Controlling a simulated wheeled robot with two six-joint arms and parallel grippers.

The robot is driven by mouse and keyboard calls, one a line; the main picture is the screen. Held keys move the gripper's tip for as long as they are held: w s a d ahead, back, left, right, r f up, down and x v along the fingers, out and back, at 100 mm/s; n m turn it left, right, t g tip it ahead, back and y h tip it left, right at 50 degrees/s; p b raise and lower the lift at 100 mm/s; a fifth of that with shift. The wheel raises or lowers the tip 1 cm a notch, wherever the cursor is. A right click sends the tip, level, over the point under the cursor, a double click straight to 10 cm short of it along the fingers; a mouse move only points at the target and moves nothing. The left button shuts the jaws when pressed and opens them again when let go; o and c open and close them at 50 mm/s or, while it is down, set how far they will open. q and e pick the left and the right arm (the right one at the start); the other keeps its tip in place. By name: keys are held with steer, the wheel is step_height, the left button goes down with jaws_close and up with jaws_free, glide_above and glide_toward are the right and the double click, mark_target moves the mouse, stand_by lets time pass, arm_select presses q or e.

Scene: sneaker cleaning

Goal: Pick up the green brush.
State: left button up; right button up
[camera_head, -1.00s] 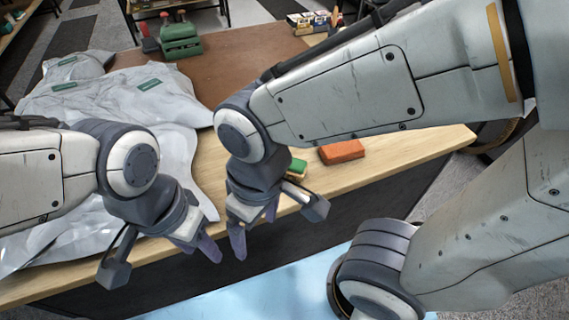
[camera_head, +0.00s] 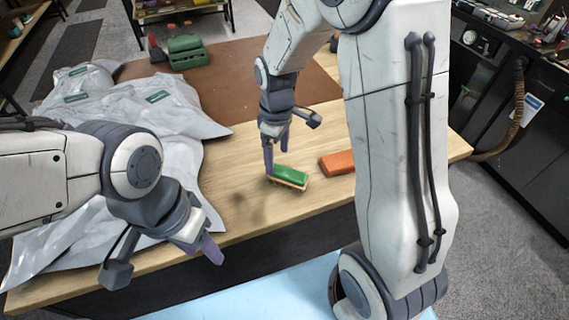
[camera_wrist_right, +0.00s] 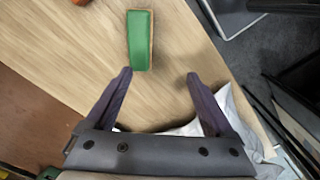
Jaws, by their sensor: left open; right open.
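The green brush (camera_head: 290,174) lies on the wooden table, bristles down, near its front edge. In the right wrist view the brush (camera_wrist_right: 139,40) is ahead of the fingertips, nearer the left finger in the picture. My right gripper (camera_head: 275,152) is open and empty, just above and behind the brush in the head view; it also shows in the right wrist view (camera_wrist_right: 159,75) with its fingers apart. My left gripper (camera_head: 212,246) is open and empty at the table's front edge, left of the brush.
An orange block (camera_head: 337,162) lies just right of the brush. Grey-white plastic bags (camera_head: 150,105) cover the table's left side. A green object (camera_head: 185,50) stands at the back on a brown mat (camera_head: 225,85). Bare wood (camera_head: 235,185) lies left of the brush.

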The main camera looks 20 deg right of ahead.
mark_target(289, 173)
steer(key=d, duration=0.1)
steer(key=w+d+f, duration=0.2)
steer(key=d, duration=0.1)
steer(key=shift+w, duration=0.2)
step_height(289, 173, down, 4)
steer(key=shift+d+f+p, duration=0.1)
steer(key=shift+f+p, duration=0.15)
steer(key=shift+p, duration=0.35)
steer(key=shift+f, duration=0.35)
steer(key=shift+s+f+p, duration=0.1)
steer(key=shift+f+p, duration=0.35)
steer(key=shift+f, duration=0.1)
steer(key=f, duration=0.1)
steer(key=f+p, duration=0.1)
steer(key=f, duration=0.1)
steer(key=shift+s+a+f, duration=0.15)
steer(key=shift+a+f, duration=0.05)
steer(key=shift+f, duration=0.45)
jaws_close()
steer(key=shift+r, duration=0.15)
